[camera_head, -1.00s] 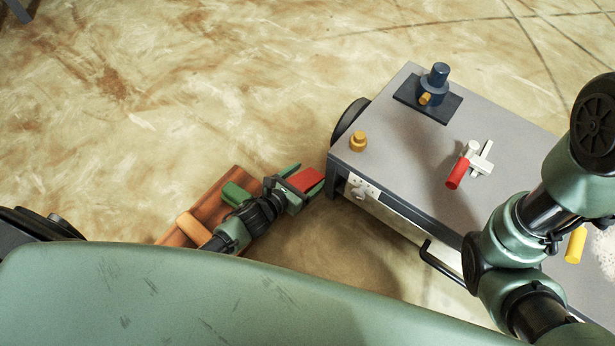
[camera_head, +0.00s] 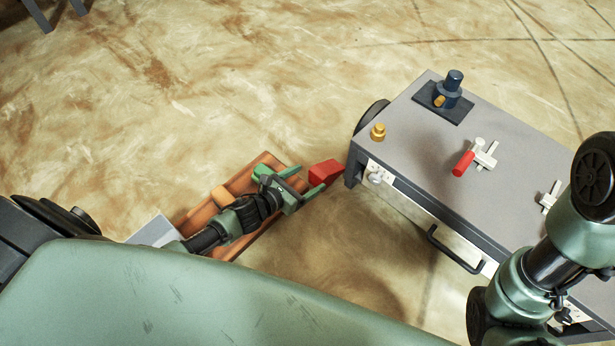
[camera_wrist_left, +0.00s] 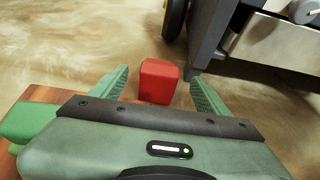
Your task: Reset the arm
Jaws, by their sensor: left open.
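My left gripper (camera_head: 309,180) is open, with its green fingers reaching right over the wooden tray (camera_head: 187,226) toward the cart. A red block (camera_head: 325,172) is just ahead of its fingertips, near the cart's front left corner. In the left wrist view the red block (camera_wrist_left: 160,82) appears between the two spread fingers, with a gap on each side. I cannot tell what the block rests on. My right arm (camera_head: 540,260) is at the right; its gripper is out of view.
The grey cart (camera_head: 420,140) carries a dark blue piece (camera_head: 450,88) on a base, a yellow knob (camera_head: 378,132) and a red-handled white piece (camera_head: 465,163). The tray holds a green block (camera_head: 260,173) and an orange block (camera_head: 221,196). Floor behind the tray is clear.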

